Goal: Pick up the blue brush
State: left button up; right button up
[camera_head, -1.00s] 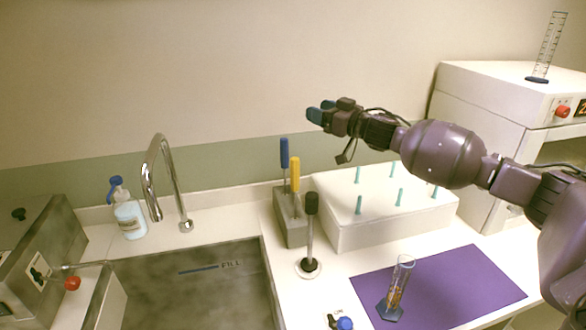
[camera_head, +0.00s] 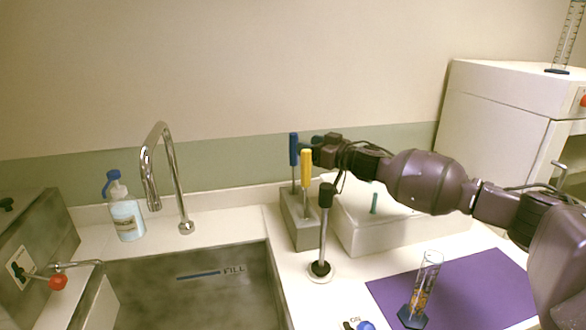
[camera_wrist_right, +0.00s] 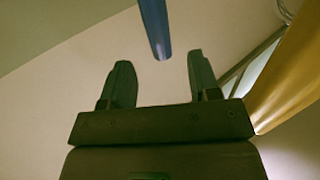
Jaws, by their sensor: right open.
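The blue brush (camera_head: 294,149) stands upright in the grey holder (camera_head: 300,228), behind and left of a yellow brush (camera_head: 306,170). My right gripper (camera_head: 308,142) is close to the blue brush's handle, partly hidden behind the yellow one. In the right wrist view my fingers (camera_wrist_right: 158,80) are apart with nothing gripped. The blue handle (camera_wrist_right: 155,28) shows just beyond the fingertips, roughly in line with the gap between them. The yellow handle (camera_wrist_right: 285,80) shows large at the right of that view. My left gripper is not in view.
A dark-topped rod on a round stand (camera_head: 325,230) is in front of the holder. A white peg block (camera_head: 400,232) lies under my right arm. A graduated cylinder (camera_head: 424,285) stands on the purple mat (camera_head: 480,290). The sink, tap (camera_head: 165,180) and wash bottle (camera_head: 124,212) are at left.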

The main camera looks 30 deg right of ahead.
aim_at(294, 165)
jog(key=shift+b+x, duration=0.4)
jog(key=shift+x, duration=2.65)
jog(key=shift+r, duration=0.1)
jog(key=shift+c, duration=0.4)
grip_shut()
